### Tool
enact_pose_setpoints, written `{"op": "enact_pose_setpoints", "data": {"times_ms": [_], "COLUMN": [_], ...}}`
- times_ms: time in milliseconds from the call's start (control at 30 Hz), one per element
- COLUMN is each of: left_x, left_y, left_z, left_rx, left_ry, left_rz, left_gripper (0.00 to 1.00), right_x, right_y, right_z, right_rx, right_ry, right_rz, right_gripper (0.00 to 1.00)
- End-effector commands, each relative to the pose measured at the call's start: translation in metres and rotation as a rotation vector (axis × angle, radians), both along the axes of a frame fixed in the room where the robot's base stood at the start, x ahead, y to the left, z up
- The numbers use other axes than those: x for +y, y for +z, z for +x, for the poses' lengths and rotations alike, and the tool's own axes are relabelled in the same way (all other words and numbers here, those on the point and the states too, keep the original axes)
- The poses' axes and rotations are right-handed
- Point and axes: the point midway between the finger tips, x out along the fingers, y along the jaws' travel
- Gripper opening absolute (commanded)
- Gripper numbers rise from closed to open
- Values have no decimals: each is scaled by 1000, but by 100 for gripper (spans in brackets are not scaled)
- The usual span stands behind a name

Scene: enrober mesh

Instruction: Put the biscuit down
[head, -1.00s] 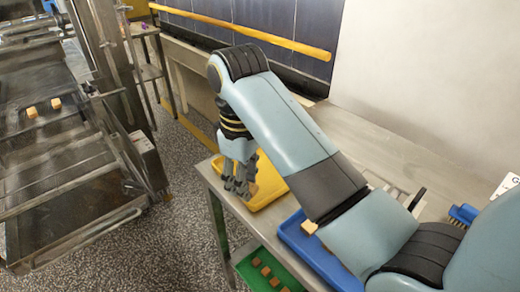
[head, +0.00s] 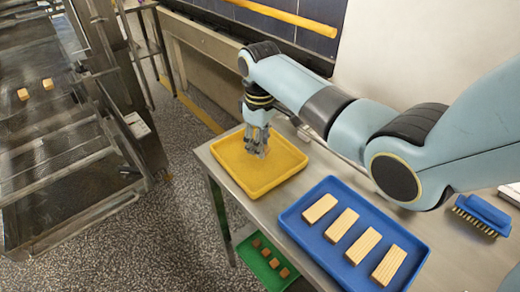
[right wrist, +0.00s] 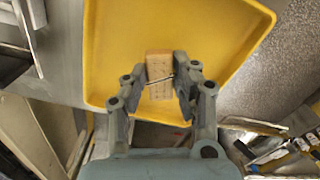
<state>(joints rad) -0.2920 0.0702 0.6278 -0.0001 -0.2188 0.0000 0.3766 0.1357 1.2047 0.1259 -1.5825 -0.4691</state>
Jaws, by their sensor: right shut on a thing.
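My right gripper (head: 257,148) is over the yellow tray (head: 230,173), pointing down. In the right wrist view its fingers (right wrist: 159,88) are shut on a tan, dotted rectangular biscuit (right wrist: 158,66). The yellow tray (right wrist: 115,40) lies behind the biscuit in that view. I cannot tell whether the biscuit touches the tray floor. In the head view the fingers mostly hide the biscuit. My left gripper is not in view.
A blue tray (head: 297,224) with several tan bars (head: 340,224) is on the steel table, with a blue brush (head: 482,213) to its right. A green tray (head: 245,260) with small brown pieces is lower down. Two tan blocks (head: 23,94) (head: 48,84) lie on the machine at left.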

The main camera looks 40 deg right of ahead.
Motion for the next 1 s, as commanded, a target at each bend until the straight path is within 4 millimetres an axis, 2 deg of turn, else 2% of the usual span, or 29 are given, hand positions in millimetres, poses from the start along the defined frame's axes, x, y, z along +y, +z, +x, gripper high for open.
{"op": "enact_pose_setpoints", "data": {"times_ms": [100, 167, 533, 567, 700, 733, 1000], "left_x": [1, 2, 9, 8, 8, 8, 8], "left_y": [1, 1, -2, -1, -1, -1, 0], "left_z": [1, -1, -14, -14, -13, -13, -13], "left_rx": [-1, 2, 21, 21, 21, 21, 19], "left_ry": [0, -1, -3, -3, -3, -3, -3], "left_rz": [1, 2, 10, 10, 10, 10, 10], "left_gripper": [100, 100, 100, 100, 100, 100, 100], "right_x": [0, 0, 1, 1, 1, 1, 1], "right_y": [-18, -23, -29, -28, -28, -28, -26], "right_z": [-1, -1, -1, -1, -1, -1, -1], "right_rx": [2, 2, 1, 1, 1, 1, 1], "right_ry": [0, 1, 1, 1, 1, 1, 1], "right_rz": [0, 0, 1, 0, 0, 0, 0], "right_gripper": [9, 9, 9, 29, 48, 50, 50]}}
